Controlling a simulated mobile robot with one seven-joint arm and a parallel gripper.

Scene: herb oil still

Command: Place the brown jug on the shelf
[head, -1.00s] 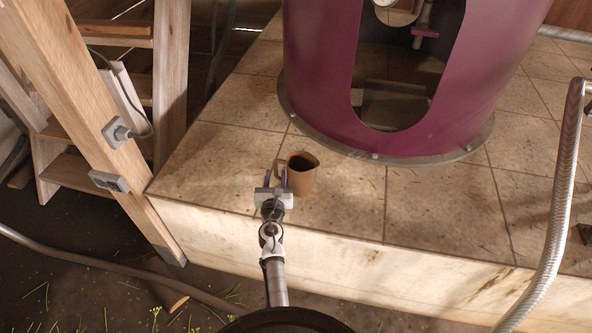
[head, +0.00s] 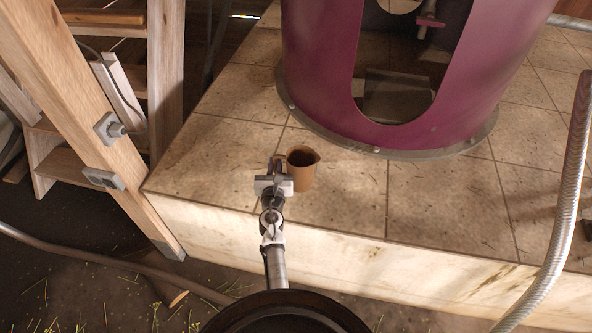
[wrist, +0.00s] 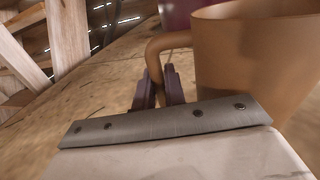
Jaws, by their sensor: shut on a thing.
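The brown jug (head: 303,171) stands at the front part of the tiled platform, before the purple still. It is upright, with its open mouth up; in the wrist view the jug (wrist: 255,65) fills the right side, with its handle toward the left. My gripper (head: 277,172) is just left of the jug. In the wrist view the gripper fingers (wrist: 158,92) are shut on the lower part of the handle. Whether the jug's base touches the tiles is hard to tell. I cannot make out a shelf for certain.
The purple still (head: 400,80) with an open front stands behind the jug. A wooden ladder (head: 85,120) is at the left. A silvery hose (head: 565,190) hangs at the right. Bare tiles (head: 345,205) lie right of the jug, near the platform's front edge.

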